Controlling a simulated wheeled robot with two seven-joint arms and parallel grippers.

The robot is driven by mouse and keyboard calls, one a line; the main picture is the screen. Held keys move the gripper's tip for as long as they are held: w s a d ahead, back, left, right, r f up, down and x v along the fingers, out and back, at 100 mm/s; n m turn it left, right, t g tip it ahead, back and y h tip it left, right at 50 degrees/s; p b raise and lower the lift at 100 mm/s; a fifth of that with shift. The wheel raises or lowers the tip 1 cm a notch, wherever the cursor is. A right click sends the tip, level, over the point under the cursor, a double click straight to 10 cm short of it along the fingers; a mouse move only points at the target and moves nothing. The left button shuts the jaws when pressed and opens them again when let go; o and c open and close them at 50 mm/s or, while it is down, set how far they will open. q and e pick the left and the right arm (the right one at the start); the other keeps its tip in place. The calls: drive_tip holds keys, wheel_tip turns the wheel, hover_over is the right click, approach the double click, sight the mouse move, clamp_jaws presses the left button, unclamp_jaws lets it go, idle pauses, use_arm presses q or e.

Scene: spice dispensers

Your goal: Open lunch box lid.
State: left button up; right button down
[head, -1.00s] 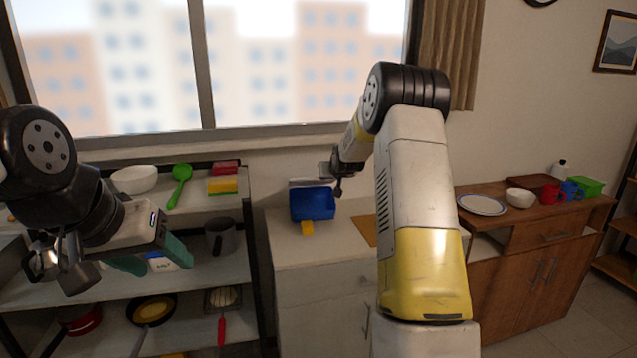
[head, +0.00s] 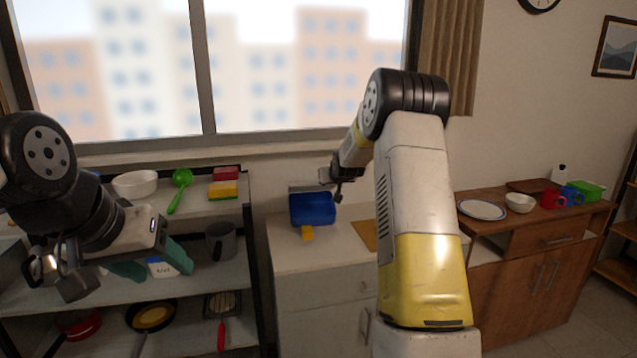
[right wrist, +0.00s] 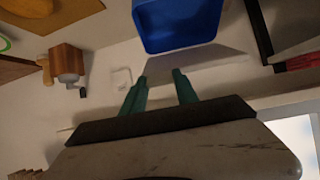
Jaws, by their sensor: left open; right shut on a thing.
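The blue lunch box (head: 312,209) stands on the white counter, and its open-topped blue body also shows at the top of the right wrist view (right wrist: 178,22). A thin grey lid (right wrist: 212,59) lies between the box and my right fingertips; its edge shows behind the box in the head view (head: 301,187). My right gripper (right wrist: 161,78) is shut on the lid at its near edge; how far the lid is tilted is hard to tell. My left gripper (head: 152,266) is open and empty, in front of the shelves at the left, far from the box.
A yellow piece (head: 307,233) shows at the box's front. A tan board (head: 366,233) lies right of it, partly behind my right arm. Shelves (head: 226,273) with a grey mug (head: 220,241) and pans stand left. A wooden cabinet (head: 500,270) with dishes stands right.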

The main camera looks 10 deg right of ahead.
drive_tip(key=shift+r, duration=0.1)
drive_tip(key=c, duration=0.9)
unclamp_jaws()
drive_tip(key=v, duration=0.7)
drive_tip(key=shift+s+r, duration=0.15)
drive_tip(key=shift+s, duration=0.25)
